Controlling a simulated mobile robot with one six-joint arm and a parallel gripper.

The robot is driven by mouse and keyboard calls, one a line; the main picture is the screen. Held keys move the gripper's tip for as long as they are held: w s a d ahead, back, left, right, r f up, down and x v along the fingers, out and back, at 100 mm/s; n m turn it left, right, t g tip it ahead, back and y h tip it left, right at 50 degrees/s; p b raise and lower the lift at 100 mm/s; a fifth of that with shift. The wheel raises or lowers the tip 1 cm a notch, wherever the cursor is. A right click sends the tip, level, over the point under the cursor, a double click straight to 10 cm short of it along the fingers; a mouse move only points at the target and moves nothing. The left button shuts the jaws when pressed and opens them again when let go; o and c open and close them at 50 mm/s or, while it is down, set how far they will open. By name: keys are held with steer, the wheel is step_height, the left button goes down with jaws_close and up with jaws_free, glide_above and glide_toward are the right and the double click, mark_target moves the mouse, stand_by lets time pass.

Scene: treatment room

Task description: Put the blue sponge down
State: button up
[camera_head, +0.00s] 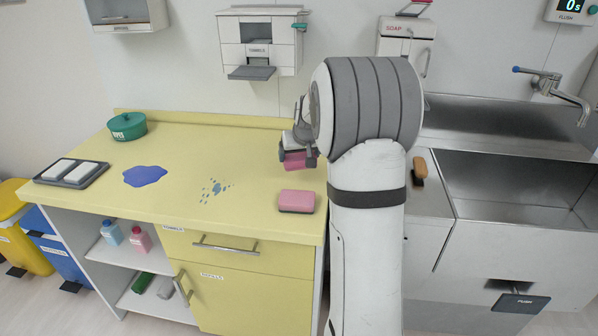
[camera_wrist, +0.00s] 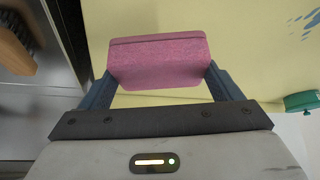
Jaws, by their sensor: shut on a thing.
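No blue sponge shows in either view. My gripper (camera_head: 298,151) is shut on a pink sponge (camera_wrist: 158,62), which sits between both fingers in the wrist view. In the head view the held pink sponge (camera_head: 299,163) shows below the gripper, over the right part of the yellow counter (camera_head: 245,165); I cannot tell whether it touches the counter. A second pink sponge (camera_head: 297,201) with a dark underside lies on the counter near its front right edge. My arm hides part of the counter's right end.
A blue puddle (camera_head: 145,176) and blue splashes (camera_head: 215,190) mark the counter. A dark tray (camera_head: 58,184) with white pads and a green pot (camera_head: 127,126) stand at left. A brown brush (camera_head: 419,170) lies by the steel sink (camera_head: 510,190). The counter's middle is free.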

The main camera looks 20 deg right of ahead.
mark_target(301, 168)
steer(key=shift+f, duration=3)
steer(key=shift+f+b, duration=0.2)
steer(key=shift+b, duration=0.1)
steer(key=o, duration=0.7)
steer(key=shift+r, duration=0.1)
